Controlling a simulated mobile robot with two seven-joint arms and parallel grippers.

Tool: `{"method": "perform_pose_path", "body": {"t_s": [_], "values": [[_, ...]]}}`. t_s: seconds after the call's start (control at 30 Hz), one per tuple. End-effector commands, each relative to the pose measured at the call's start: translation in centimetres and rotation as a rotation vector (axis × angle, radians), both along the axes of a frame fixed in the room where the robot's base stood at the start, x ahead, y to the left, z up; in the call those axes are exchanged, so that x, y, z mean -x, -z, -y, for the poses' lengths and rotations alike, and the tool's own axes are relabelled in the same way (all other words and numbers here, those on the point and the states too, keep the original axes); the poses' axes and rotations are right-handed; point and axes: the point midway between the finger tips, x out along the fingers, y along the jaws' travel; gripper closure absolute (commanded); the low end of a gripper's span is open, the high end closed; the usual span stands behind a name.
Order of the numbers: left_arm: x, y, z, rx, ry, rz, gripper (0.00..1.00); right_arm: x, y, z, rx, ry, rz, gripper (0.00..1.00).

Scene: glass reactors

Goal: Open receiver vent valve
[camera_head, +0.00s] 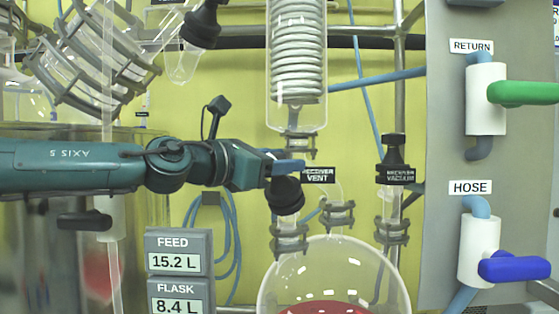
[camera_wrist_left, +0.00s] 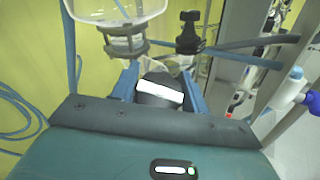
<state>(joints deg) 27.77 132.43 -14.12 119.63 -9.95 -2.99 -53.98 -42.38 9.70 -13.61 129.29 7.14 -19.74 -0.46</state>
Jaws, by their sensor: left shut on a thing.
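My left gripper (camera_head: 287,172) reaches in from the left in the head view, its blue fingers at the black receiver vent valve knob (camera_head: 286,196). The "RECEIVER VENT" label (camera_head: 319,175) shows just right of the fingers. In the left wrist view the black knob (camera_wrist_left: 158,98), with a white band, sits between the two blue fingers, and the gripper is shut on it. The knob stands above a clamped glass neck (camera_head: 290,240) on the round receiver flask (camera_head: 335,275), which holds red liquid. My right gripper is not in view.
The receiver vacuum valve (camera_head: 394,155) with a black knob stands close to the right. A glass condenser coil (camera_head: 297,60) hangs above. Green (camera_head: 525,93) and blue (camera_head: 515,268) handles are on the right panel. Feed and flask displays (camera_head: 178,262) are at lower left.

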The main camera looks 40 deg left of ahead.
Motion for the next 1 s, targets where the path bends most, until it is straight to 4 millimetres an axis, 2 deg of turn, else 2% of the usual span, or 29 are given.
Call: {"method": "perform_pose_path", "body": {"t_s": [0.03,0.2,0.57,1.0], "values": [[0.01,-0.01,0.00,0.000,0.000,0.000,0.64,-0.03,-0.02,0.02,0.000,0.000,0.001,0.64],[0.01,-0.01,0.00,0.000,0.000,0.000,0.78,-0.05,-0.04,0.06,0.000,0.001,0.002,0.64],[0.00,0.04,-0.05,0.030,-0.055,0.007,0.78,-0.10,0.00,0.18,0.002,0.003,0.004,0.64],[0.00,-0.36,-0.40,0.219,-0.344,0.048,0.78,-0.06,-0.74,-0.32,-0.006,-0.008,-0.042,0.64]]}}
